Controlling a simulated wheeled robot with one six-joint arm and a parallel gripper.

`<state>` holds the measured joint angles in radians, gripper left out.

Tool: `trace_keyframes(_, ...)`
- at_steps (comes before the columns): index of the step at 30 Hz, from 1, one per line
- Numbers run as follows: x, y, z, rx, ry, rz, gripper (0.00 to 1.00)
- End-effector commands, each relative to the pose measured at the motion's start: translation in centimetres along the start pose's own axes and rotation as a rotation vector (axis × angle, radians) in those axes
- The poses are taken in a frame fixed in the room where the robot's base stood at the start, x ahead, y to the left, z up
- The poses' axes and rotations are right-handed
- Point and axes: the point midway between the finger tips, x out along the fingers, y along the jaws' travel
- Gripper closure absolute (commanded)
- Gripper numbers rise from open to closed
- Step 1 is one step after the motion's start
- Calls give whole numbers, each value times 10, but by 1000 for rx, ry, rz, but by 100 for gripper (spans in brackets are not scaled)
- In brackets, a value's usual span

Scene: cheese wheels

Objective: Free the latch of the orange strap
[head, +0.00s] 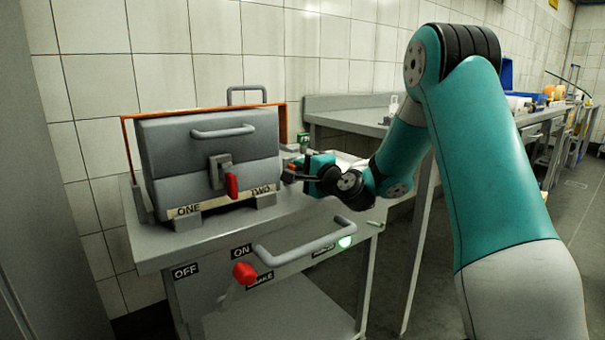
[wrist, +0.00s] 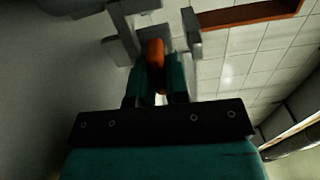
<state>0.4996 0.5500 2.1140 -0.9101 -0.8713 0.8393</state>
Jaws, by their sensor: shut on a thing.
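A grey two-part box (head: 208,150) stands on a steel cabinet, with an orange strap (head: 127,150) running around its left side, top and right side. A piece of the orange strap also shows at the top right of the wrist view (wrist: 250,14). My gripper (head: 290,175) is at the right side of the box, shut on an orange latch handle (wrist: 155,52). In the wrist view the handle sits between my two fingers (wrist: 157,85), with grey metal brackets (wrist: 125,30) around it. In the head view the latch is small and mostly hidden by my gripper.
A red-handled latch (head: 231,185) hangs on the box front above a "ONE TWO" label strip (head: 222,201). A red-knobbed lever (head: 244,273) and a bar handle (head: 305,240) stick out from the cabinet front (head: 210,300). A steel bench (head: 350,115) runs behind to the right.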

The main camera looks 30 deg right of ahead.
Motion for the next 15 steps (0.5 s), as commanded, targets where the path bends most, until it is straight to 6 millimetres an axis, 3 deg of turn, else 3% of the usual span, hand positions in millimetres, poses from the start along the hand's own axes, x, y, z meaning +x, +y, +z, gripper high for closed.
trace_keyframes(15, 0, 1, 1, -63, -2, 4, 100)
